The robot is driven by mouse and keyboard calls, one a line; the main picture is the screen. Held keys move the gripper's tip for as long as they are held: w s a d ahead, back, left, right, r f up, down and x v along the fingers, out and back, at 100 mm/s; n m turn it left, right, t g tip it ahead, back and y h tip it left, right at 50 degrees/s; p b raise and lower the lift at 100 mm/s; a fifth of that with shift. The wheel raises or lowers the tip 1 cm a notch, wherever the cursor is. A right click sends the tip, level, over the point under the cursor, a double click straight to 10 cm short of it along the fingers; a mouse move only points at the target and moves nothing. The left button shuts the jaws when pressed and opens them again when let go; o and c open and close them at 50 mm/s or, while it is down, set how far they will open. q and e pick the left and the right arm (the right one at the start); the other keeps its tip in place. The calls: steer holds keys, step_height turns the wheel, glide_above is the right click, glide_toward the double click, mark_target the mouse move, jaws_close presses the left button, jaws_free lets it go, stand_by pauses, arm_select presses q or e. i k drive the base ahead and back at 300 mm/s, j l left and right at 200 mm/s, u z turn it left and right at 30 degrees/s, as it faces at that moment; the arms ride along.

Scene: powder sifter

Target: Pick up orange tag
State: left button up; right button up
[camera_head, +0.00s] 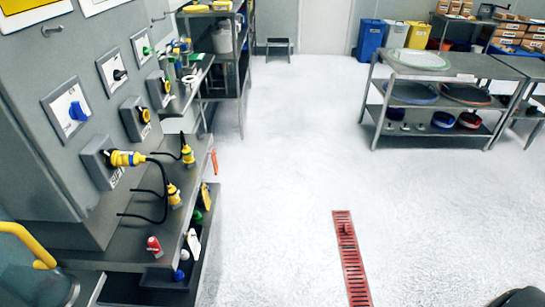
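A small orange-red piece (214,161), which looks like the orange tag, hangs upright at the right edge of the steel shelf unit on the left. It is too small to read. No gripper shows near it. Neither my left nor my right gripper is in view. A dark rounded shape (525,297) is cut off at the bottom right corner, and I cannot tell what it is.
A grey panel (60,135) with switches and yellow plugs (127,158) fills the left. A red floor grate (350,258) lies right of centre. Steel tables (445,68) stand at right. The middle floor is clear.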

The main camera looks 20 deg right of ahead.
mark_target(216, 166)
steer(key=z, duration=0.3)
steer(key=i+l+u, duration=0.1)
steer(key=i+l, duration=0.15)
steer(key=l, duration=0.15)
steer(key=i+l, duration=0.25)
steer(key=l, duration=0.15)
steer(key=i+l+u, duration=0.15)
steer(key=l, duration=0.25)
steer(key=i+l, duration=0.3)
steer(key=l+u, duration=0.05)
steer(key=l, duration=0.05)
